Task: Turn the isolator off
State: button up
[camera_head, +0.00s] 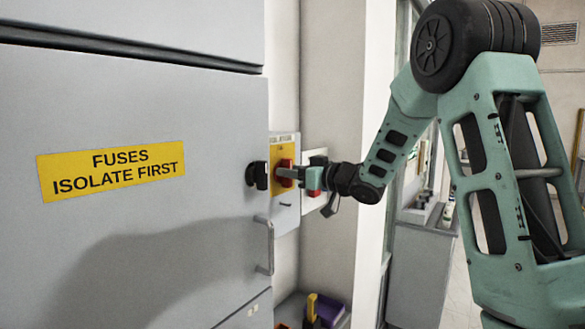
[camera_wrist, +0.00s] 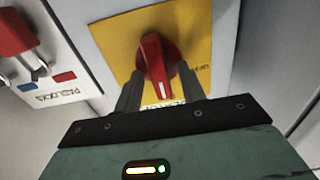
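The isolator is a red rotary knob (camera_head: 286,172) on a yellow plate (camera_head: 278,151), on a grey box beside the cabinet. In the wrist view the knob (camera_wrist: 156,60) has its white-marked end towards my gripper, and small lettering that looks like OFF is on the plate (camera_wrist: 195,50) to its right. My gripper (camera_wrist: 160,82) has its fingers apart, one on each side of the knob's near end. Whether they touch it is unclear. In the head view my gripper (camera_head: 300,174) reaches the knob from the right and partly hides it.
A grey cabinet door with a yellow "FUSES ISOLATE FIRST" label (camera_head: 112,171), a black knob (camera_head: 257,175) and a handle (camera_head: 266,245) stands left.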

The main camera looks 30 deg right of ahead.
grip_shut()
jog(key=shift+f+n+b, duration=0.15)
jog(key=shift+n+b, duration=0.15)
jog(key=shift+b, duration=0.4)
jog(key=shift+s+a+f+n+b, duration=0.1)
jog(key=shift+a+n+b, duration=0.05)
jog(key=shift+n+b, duration=3)
jog(key=shift+w+a+f+n+b, duration=0.1)
jog(key=shift+f+n+b, duration=0.05)
jog(key=shift+n+b, duration=3)
jog(key=shift+s+a+f+n+b, duration=0.15)
jog(key=shift+n+b, duration=2.25)
jog(key=shift+b, duration=1.4)
jog(key=shift+r, duration=0.1)
